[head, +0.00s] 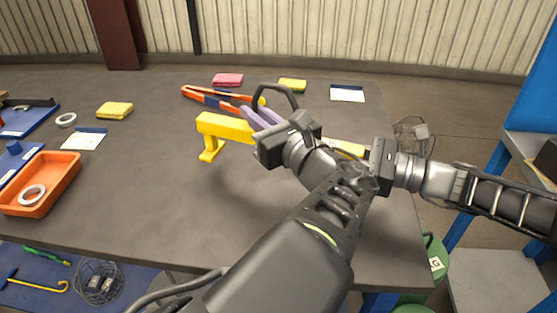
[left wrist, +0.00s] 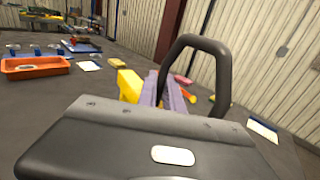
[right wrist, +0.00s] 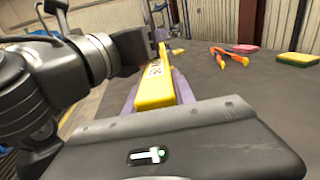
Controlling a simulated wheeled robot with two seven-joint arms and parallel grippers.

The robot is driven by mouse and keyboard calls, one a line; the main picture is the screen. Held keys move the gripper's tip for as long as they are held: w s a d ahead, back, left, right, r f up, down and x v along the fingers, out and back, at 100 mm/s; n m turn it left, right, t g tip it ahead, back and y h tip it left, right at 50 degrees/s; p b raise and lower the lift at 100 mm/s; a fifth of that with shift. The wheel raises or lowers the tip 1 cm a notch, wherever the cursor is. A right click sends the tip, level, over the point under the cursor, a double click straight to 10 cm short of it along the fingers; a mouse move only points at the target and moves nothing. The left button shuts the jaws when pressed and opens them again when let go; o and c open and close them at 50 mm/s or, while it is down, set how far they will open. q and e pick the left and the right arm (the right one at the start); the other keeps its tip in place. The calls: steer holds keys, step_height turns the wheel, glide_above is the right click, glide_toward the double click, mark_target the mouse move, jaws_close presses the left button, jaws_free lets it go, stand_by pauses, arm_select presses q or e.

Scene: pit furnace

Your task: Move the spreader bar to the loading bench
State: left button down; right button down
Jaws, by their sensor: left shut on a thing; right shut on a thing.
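The yellow spreader bar (head: 226,127) spans across the dark worktop, with a short leg at its left end. I cannot tell whether that leg touches the worktop. My left gripper (head: 263,116) is shut on the bar towards its left part, its lavender fingers showing. A dark hoop (head: 275,92) rises beside it; its base is hidden. My right gripper (right wrist: 155,88) is shut on the bar near its other end, with lavender fingers on both sides of the yellow bar (right wrist: 154,80). My left arm hides the bar's middle. I cannot tell which surface is the loading bench.
Orange-handled tongs (head: 212,98), a pink pad (head: 228,79) and a yellow-green pad (head: 292,85) lie behind the bar. An orange tray (head: 62,168) stands at left. At right are a blue frame (head: 520,105) and a lower grey surface (head: 492,280). The worktop's left middle is clear.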

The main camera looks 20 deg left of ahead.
arm_select(q)
steer(key=shift+a+r, duration=0.15)
arm_select(e)
steer(key=shift+s+r, duration=0.1)
steer(key=shift+s, duration=0.05)
